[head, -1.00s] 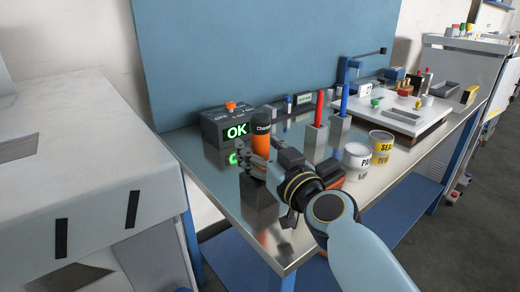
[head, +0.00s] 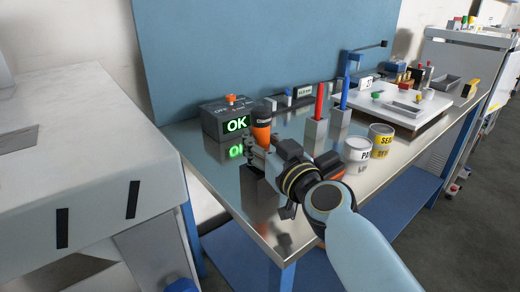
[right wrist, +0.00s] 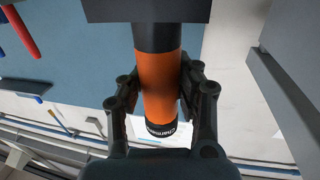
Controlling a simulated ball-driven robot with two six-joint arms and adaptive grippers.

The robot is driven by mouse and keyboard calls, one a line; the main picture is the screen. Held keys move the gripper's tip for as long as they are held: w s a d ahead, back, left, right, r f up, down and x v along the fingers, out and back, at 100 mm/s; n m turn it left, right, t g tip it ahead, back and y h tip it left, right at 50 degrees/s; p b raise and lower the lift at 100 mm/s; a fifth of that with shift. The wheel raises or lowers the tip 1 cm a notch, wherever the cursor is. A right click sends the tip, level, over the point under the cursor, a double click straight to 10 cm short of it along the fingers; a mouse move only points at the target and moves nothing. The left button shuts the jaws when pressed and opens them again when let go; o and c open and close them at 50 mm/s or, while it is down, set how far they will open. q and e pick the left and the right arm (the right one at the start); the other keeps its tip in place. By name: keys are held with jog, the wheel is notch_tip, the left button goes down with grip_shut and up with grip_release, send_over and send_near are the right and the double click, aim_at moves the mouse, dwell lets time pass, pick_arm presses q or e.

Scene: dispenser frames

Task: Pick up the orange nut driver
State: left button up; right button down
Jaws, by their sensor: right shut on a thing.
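The orange nut driver (head: 261,130) stands upright with a black, lettered cap at its top end. My right gripper (head: 256,154) is shut on its handle from the front right. In the right wrist view the orange handle (right wrist: 158,82) runs between the two fingers, one on each side. The far end of the driver runs to a dark grey block (right wrist: 145,10). In the head view this block (head: 250,188) stands on the bench under the driver, partly hidden by my gripper. I cannot tell whether the driver is still seated in it. My left gripper is not in view.
A grey box with a green OK display (head: 222,122) stands behind the driver. Red (head: 319,103) and blue (head: 345,95) drivers stand in holders to the right. A white can (head: 358,150) and a yellow can (head: 381,140) are right of my wrist. The bench's front edge is close.

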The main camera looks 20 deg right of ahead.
aim_at(260, 108)
notch_tip(260, 108, up, 9)
jog(key=p, duration=0.5)
jog(key=shift+r+p, duration=0.2)
jog(key=shift+p, duration=0.1)
jog(key=shift+r, duration=0.4)
